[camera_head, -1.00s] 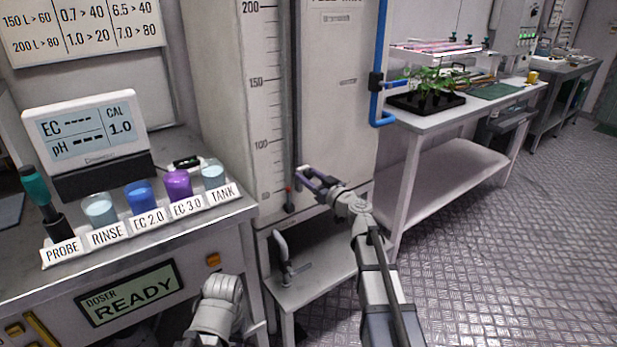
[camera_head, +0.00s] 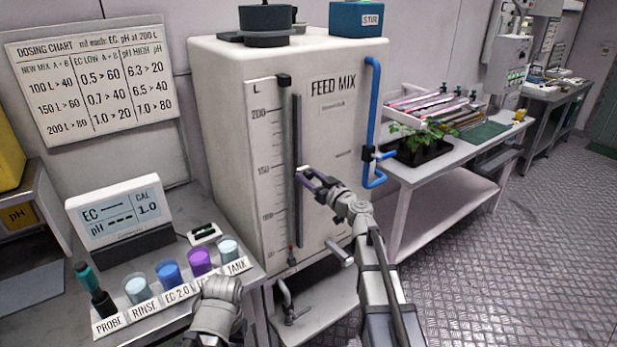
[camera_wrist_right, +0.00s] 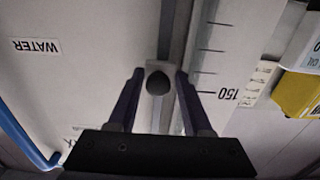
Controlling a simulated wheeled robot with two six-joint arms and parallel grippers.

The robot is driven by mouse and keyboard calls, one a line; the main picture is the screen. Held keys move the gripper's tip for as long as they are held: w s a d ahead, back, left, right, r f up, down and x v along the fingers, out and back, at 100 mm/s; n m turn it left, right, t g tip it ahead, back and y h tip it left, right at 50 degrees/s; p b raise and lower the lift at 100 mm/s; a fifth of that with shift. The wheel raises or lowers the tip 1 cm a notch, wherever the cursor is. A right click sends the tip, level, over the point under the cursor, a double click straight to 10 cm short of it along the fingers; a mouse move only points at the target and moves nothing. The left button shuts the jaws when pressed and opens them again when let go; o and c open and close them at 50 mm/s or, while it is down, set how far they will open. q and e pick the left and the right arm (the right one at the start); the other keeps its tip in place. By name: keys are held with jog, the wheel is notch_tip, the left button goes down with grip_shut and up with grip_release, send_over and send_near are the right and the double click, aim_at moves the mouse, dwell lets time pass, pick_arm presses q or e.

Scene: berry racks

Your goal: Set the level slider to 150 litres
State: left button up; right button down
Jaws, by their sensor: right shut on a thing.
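The level scale (camera_head: 265,185) runs up the left of the white FEED MIX tank (camera_head: 330,130), with a long dark slot (camera_head: 298,215) beside it. My right gripper (camera_head: 303,178) is at this slot, near the 150 mark. In the right wrist view, which shows the scale upside down, its two fingers are shut on the dark slider knob (camera_wrist_right: 158,82). The knob stands close to the 150 line (camera_wrist_right: 205,92); exact alignment is hard to tell from this angle. Fingers hide the knob in the head view. My left arm shows at the bottom, its fingers out of sight.
A bench at left holds the EC/pH meter (camera_head: 118,215) and several cups, including a purple one (camera_head: 200,262). A blue pipe (camera_head: 372,120) runs down the tank's right side. A table with a plant tray (camera_head: 425,150) stands farther right. The floor at right is clear.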

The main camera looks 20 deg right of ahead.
aim_at(310, 173)
jog(key=r, duration=0.1)
jog(key=r+p, duration=0.2)
jog(key=r, duration=0.1)
jog(key=shift+d, duration=0.25)
pick_arm(q)
notch_tip(310, 173, up, 4)
jog(key=shift+f, duration=0.1)
pick_arm(e)
jog(key=shift+f, duration=0.1)
jog(key=c, duration=0.6)
grip_release()
jog(key=shift+f, duration=0.1)
pick_arm(q)
jog(key=shift+d, duration=0.1)
pick_arm(e)
jog(key=shift+s, duration=0.1)
jog(key=v, duration=0.7)
jog(key=shift+s, duration=0.25)
